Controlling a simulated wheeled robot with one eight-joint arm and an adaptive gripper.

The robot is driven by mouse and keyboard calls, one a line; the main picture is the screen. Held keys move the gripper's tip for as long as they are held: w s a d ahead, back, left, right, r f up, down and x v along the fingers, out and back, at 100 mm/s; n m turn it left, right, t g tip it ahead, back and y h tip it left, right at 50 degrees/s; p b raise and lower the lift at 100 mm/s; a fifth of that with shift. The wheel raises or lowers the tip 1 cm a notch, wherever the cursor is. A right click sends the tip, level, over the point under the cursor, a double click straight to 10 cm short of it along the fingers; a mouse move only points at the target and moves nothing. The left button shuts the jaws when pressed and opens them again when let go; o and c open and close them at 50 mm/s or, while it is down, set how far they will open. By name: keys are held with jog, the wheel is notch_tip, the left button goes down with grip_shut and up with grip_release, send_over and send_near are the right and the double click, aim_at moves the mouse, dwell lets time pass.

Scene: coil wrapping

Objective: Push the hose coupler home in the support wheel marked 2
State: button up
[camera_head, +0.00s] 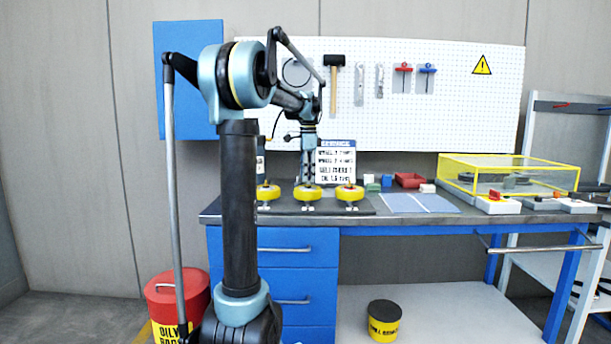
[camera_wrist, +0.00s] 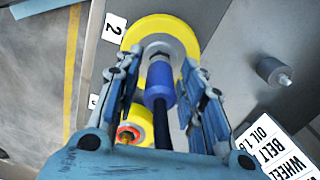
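The support wheel marked 2 (camera_wrist: 183,27) is yellow with a grey hub, beside a white label "2" (camera_wrist: 114,28) in the wrist view. It looks like the middle yellow wheel (camera_head: 299,194) in the head view. The blue hose coupler (camera_wrist: 159,82) stands at the hub, with a black hose (camera_wrist: 163,132) running back from it. How deep it sits in the hub cannot be told. My gripper (camera_wrist: 162,62) is around the coupler, one finger on each side, with a visible gap at both. It also shows above the middle wheel in the head view (camera_head: 307,180).
Another yellow wheel with a red centre (camera_wrist: 130,133) is close by my gripper in the wrist view. A grey peg (camera_wrist: 275,72) and a printed sign (camera_wrist: 272,150) lie to the right. A yellow-framed clear case (camera_head: 510,172) stands at the bench's right.

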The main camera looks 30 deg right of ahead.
dwell(0.3)
notch_tip(320, 180, up, 12)
jog(key=shift+w+f, duration=0.1)
jog(key=shift+w, duration=0.05)
dwell(0.4)
dwell(0.5)
jog(key=s+a+f+n, duration=0.2)
jog(key=a+f+n, duration=0.25)
jog(key=a, duration=0.45)
jog(key=s+a+f+n+t, duration=0.1)
jog(key=s+a+f+n, duration=0.3)
jog(key=a, duration=0.5)
jog(key=s+a+f+n, duration=0.1)
jog(key=a+f+n, duration=0.2)
jog(key=a+f, duration=0.45)
jog(key=s+a+f+n, duration=0.5)
jog(key=s+a+f, duration=0.2)
jog(key=f, duration=0.4)
jog(key=s+a+f+n+t, duration=0.1)
jog(key=s+a+f+n, duration=0.5)
jog(key=f, duration=0.5)
jog(key=s+a, duration=0.2)
jog(key=s, duration=0.1)
jog(key=shift+s+a+f, duration=0.15)
jog(key=shift+s+f, duration=0.05)
